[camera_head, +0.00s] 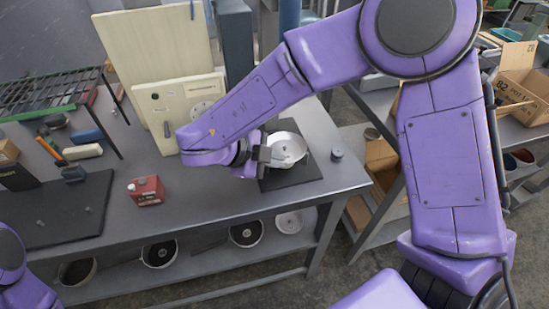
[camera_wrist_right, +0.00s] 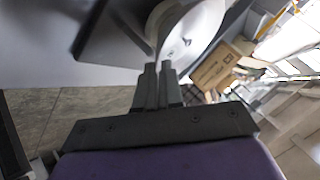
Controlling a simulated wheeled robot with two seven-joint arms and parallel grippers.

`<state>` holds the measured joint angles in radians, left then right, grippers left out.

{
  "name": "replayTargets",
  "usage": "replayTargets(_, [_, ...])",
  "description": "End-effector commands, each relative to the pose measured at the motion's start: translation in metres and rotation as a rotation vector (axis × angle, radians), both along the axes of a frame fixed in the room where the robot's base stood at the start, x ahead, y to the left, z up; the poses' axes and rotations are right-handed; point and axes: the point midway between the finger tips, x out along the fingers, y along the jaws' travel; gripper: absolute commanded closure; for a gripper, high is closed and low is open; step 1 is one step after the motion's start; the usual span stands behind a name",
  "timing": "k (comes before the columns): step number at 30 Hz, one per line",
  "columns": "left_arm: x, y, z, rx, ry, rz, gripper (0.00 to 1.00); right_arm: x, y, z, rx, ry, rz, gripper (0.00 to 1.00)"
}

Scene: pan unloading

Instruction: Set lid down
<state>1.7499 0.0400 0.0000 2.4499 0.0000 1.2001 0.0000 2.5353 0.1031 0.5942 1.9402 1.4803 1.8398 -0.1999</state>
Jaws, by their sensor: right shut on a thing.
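A pale metal lid (camera_head: 286,152) sits over or against a round light pan (camera_head: 298,137) on a dark mat (camera_head: 308,173) at the right end of the workbench. My right gripper (camera_head: 266,155) is at the lid's left side. In the right wrist view my right gripper (camera_wrist_right: 159,68) has its fingers close together at the edge of the lid (camera_wrist_right: 196,32), gripping it. The lid looks tilted beside the pan's curved edge (camera_wrist_right: 158,18). Whether the lid touches the pan is unclear. Only part of my left arm shows at the lower left; its gripper is out of view.
A red box (camera_head: 146,191) stands on the bench (camera_head: 210,210) left of the mat. A small grey cylinder (camera_head: 337,154) stands at the mat's right. A cream panel (camera_head: 180,105) rises behind. Several round pans lie on the lower shelf. A cardboard box (camera_head: 520,85) is at right.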

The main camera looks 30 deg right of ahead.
Motion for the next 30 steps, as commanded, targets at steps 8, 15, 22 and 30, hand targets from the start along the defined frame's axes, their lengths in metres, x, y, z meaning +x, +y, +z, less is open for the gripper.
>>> replayTargets(8, [0.0,0.0,0.0,0.0,0.0,0.0,0.57,0.0,0.0,-0.001,0.0,0.0,0.0,0.68])
replayTargets(15, [0.0,0.0,0.0,0.0,0.0,0.0,0.57,0.0,0.002,0.002,0.0,-0.002,0.0,0.68])
replayTargets(22, [0.0,0.0,-0.006,0.0,0.0,0.0,0.57,0.0,0.037,0.032,0.0,-0.007,0.002,0.68])
replayTargets(30, [0.0,0.0,-0.009,0.0,0.0,0.0,0.57,-0.001,0.081,0.072,0.0,-0.002,0.0,0.68])
